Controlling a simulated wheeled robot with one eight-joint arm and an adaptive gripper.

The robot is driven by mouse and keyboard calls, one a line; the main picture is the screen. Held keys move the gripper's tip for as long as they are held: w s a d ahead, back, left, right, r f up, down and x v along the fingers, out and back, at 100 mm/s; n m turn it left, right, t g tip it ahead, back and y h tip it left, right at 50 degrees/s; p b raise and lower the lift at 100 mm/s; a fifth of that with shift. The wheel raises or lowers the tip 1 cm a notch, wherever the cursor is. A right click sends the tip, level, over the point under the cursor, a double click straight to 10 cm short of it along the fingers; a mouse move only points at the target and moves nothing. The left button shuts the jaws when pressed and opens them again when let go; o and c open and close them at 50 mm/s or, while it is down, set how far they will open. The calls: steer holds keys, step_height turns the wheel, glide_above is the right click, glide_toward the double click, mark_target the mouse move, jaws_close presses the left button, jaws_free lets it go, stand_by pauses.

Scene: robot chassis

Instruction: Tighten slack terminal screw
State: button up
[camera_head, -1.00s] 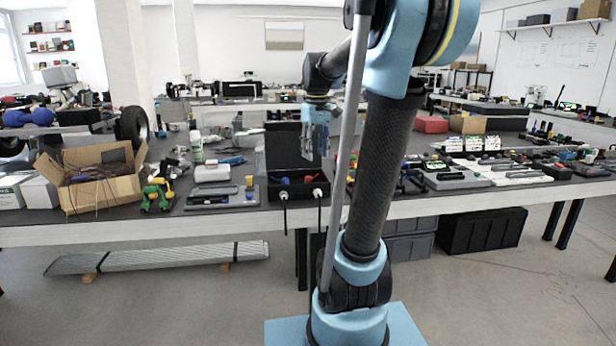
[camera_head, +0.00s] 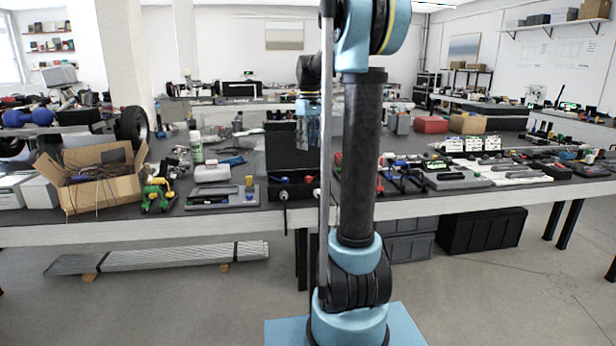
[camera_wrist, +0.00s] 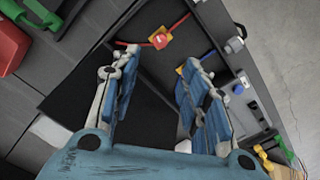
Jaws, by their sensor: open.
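An open black case (camera_head: 293,189) stands at the front edge of the bench, with its dark lid raised behind it. A red knob (camera_head: 308,180) and a blue knob (camera_head: 284,180) show in it. In the wrist view, an orange block with a red top (camera_wrist: 160,39) sits on a red wire, and a second, partly hidden orange piece is beside the right finger. A blue knob (camera_wrist: 238,88) lies farther right. My gripper (camera_wrist: 160,62) is open and empty above the case. It also shows in front of the lid in the head view (camera_head: 308,122). I cannot make out a slack screw.
A grey tray (camera_head: 215,200) and a green-and-yellow toy-like object (camera_head: 157,195) lie left of the case. A cardboard box (camera_head: 95,185) stands farther left. Several tools and parts crowd the bench to the right. In the wrist view, a red container (camera_wrist: 10,45) is at upper left.

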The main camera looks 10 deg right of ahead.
mark_target(308, 177)
step_height(308, 177, down, 13)
steer(key=shift+f, duration=0.1)
stand_by(0.4)
steer(key=shift+c, duration=0.3)
jaws_close()
